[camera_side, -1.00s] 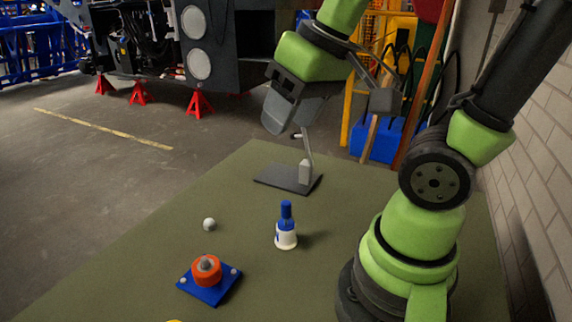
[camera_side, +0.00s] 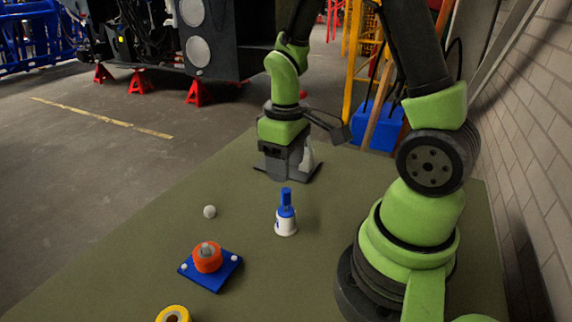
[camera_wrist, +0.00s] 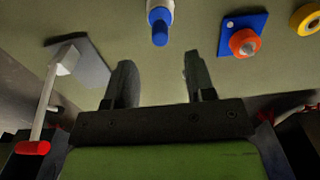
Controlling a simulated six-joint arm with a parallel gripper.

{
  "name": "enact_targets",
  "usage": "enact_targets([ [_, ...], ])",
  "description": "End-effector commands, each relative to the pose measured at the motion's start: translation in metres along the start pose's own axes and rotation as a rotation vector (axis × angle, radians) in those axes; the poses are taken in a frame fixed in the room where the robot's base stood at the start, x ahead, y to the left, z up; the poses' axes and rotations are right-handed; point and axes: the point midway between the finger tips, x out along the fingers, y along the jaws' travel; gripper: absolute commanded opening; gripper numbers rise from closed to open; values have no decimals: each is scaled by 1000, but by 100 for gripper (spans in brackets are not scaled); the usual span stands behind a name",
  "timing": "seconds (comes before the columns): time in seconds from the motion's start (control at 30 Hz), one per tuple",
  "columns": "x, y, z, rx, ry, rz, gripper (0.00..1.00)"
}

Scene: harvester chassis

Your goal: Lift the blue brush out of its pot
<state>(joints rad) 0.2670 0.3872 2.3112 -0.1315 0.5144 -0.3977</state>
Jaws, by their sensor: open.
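The blue brush (camera_side: 286,198) stands upright in its white pot (camera_side: 286,227) on the green table. In the wrist view the blue brush (camera_wrist: 160,30) shows at the top, with part of the white pot (camera_wrist: 160,5) above it. My gripper (camera_side: 284,172) is low over the table, behind the brush in the side view and apart from it. In the wrist view my gripper (camera_wrist: 158,75) has its two fingers spread, with nothing between them. The brush lies beyond the fingertips, roughly in line with the gap.
A dark plate with a lever (camera_wrist: 65,60) is at the left in the wrist view. A blue plate with an orange ring (camera_side: 208,260), a white ball (camera_side: 209,211) and a yellow ring (camera_side: 173,315) are on the table (camera_side: 130,270). Bare table surrounds the pot.

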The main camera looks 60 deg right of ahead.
Motion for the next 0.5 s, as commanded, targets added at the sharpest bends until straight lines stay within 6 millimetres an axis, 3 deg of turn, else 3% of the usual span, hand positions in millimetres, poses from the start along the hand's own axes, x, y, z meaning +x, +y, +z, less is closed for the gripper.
enact_targets([
  [0.2, 12, 0, 0, 1, 0, -1, 50],
  [0.5, 13, 0, 0, 1, 1, 0, 50],
])
